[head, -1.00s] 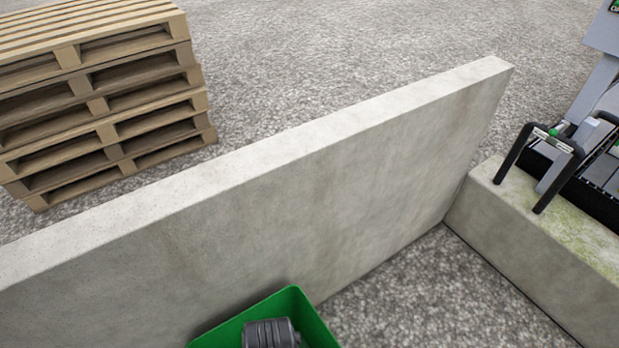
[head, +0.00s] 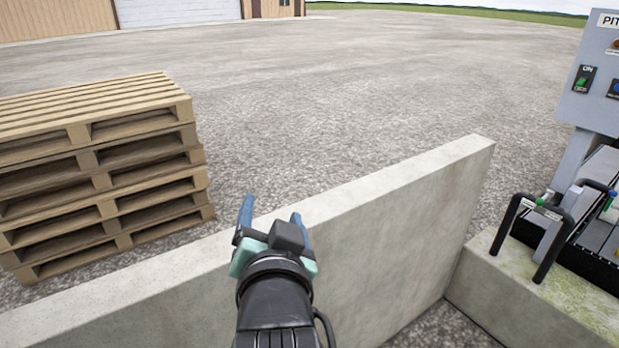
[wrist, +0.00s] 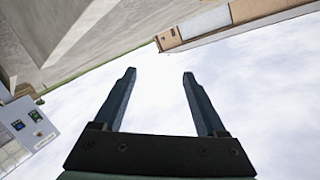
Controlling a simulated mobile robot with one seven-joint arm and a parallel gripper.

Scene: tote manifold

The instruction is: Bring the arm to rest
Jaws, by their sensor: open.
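My gripper (head: 271,215) is raised in front of the concrete wall in the head view, its two blue fingers spread apart. In the wrist view my gripper (wrist: 160,75) is open, with nothing between its fingers but pale sky behind. The wrist view is tilted and shows the yard and a building at its top. My dark forearm comes up from the bottom of the head view and covers part of the wall.
The concrete wall (head: 400,230) crosses the head view diagonally. A pallet stack (head: 100,180) stands beyond it at left. At right are a mossy concrete ledge (head: 520,300) with black handles (head: 540,225) and a grey control box (head: 595,85). Open gravel lies beyond the wall.

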